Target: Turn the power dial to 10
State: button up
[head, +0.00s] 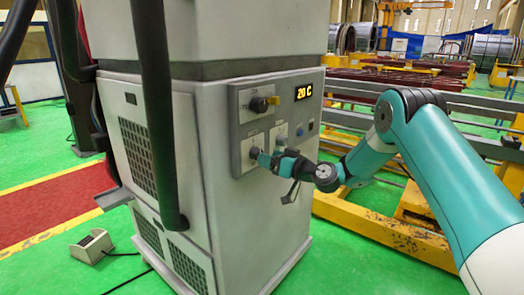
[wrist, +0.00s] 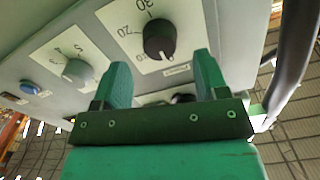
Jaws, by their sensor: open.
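A black dial (wrist: 158,40) with a scale marked 10, 20 and 30 shows at the top centre of the wrist view. A pale mark is near its lower edge; I cannot tell exactly where it points. In the head view the lower dial (head: 253,152) on the cabinet's panel is partly hidden by my gripper (head: 266,160). In the wrist view my gripper (wrist: 163,64) is open, its two green fingers apart with nothing held between them. The black dial appears beyond the gap between the fingertips; contact is not clear.
A smaller grey knob (wrist: 78,70) sits left in the wrist view. A dark vertical pipe (head: 158,110) stands before the cabinet.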

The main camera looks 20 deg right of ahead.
aim_at(254, 153)
jog(key=shift+p+x, duration=0.35)
jog(key=shift+x, duration=1.65)
jog(key=c, duration=0.9)
jog(key=m+b, duration=0.2)
jog(key=m, duration=0.9)
jog(key=shift+d, duration=0.1)
jog(key=shift+m, duration=0.5)
